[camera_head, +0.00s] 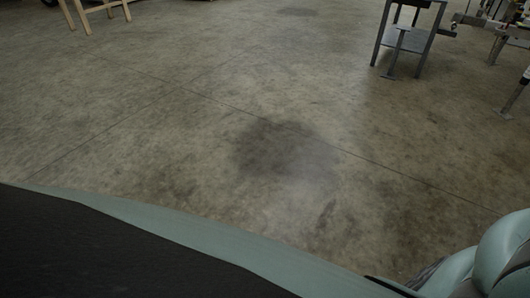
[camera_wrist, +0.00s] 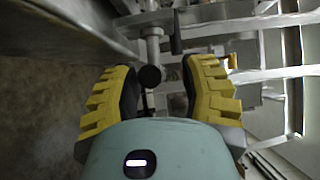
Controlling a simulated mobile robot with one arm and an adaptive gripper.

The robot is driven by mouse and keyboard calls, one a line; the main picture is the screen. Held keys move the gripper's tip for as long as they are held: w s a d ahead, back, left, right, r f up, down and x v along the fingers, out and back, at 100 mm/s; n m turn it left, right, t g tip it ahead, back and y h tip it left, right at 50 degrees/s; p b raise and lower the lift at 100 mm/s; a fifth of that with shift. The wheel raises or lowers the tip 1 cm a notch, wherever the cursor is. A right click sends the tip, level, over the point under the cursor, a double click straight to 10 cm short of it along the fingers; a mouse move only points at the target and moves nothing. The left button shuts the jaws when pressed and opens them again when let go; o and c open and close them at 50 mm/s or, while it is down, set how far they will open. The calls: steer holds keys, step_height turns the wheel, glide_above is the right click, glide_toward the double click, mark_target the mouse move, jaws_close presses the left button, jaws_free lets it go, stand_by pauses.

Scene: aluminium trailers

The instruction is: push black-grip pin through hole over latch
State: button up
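In the wrist view my gripper (camera_wrist: 157,68) is open, its yellow ribbed fingers with dark pads spread left and right. A round black knob end (camera_wrist: 150,77) shows between the fingers, apart from both pads. It seems to be the end of the black-grip pin, with a grey metal cylinder (camera_wrist: 153,47) just beyond it. A slim dark upright bar (camera_wrist: 176,35) stands right of the cylinder. I cannot tell whether it belongs to the pin or the latch. The hole and the latch cannot be made out. My gripper does not show in the head view.
Aluminium trailer beams (camera_wrist: 240,25) cross behind the fingers, and a wide metal rail (camera_wrist: 75,28) runs at upper left. In the head view, a grey metal stand (camera_head: 412,40) is at upper right and wooden legs (camera_head: 95,12) at upper left. The concrete floor (camera_head: 220,110) between is clear.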

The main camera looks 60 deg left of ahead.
steer(key=v, duration=1.2)
stand_by(0.3)
steer(key=shift+a+r, duration=0.15)
